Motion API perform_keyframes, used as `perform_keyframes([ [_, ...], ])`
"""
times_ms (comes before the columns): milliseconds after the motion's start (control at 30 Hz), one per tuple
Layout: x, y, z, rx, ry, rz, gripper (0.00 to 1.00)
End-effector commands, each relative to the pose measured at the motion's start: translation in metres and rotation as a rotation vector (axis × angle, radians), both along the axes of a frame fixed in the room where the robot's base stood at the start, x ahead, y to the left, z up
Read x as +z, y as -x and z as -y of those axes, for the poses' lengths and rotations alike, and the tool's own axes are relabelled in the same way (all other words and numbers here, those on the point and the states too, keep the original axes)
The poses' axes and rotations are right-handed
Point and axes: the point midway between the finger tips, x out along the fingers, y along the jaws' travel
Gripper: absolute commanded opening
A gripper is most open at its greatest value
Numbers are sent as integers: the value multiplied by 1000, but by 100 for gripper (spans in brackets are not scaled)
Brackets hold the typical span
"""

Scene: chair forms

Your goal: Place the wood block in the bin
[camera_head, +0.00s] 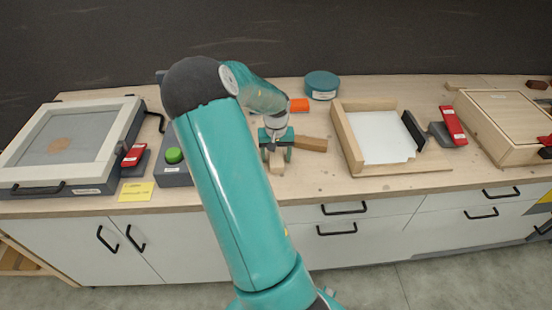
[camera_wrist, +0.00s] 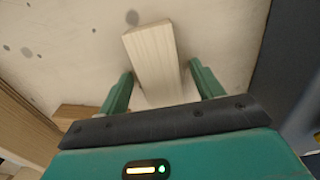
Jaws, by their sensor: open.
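A pale wood block (camera_wrist: 153,58) lies between the two fingers of my gripper (camera_wrist: 162,88) in the wrist view and sticks out beyond their tips. The fingers are open, one on each side, with narrow gaps to the block. In the head view my gripper (camera_head: 276,153) points down at the worktop, and the block (camera_head: 277,168) shows just below it. The likely bin is a shallow wooden tray with a white floor (camera_head: 378,138), to the right of my gripper; no other thing is clearly a bin.
A longer brown wood piece (camera_head: 311,144) lies just right of my gripper. A green-button box (camera_head: 174,156) and a framed case (camera_head: 70,150) stand left, a wooden box (camera_head: 505,120) far right.

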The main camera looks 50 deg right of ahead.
Motion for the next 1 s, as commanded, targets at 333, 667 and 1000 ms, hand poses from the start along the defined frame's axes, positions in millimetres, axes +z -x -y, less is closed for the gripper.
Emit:
perform_keyframes([
  [333, 1, 0, 0, 0, 0, 0, 23],
  [667, 2, 0, 0, 0, 0, 1, 14],
  [1000, 36, 0, -1, 0, 0, 4, 14],
])
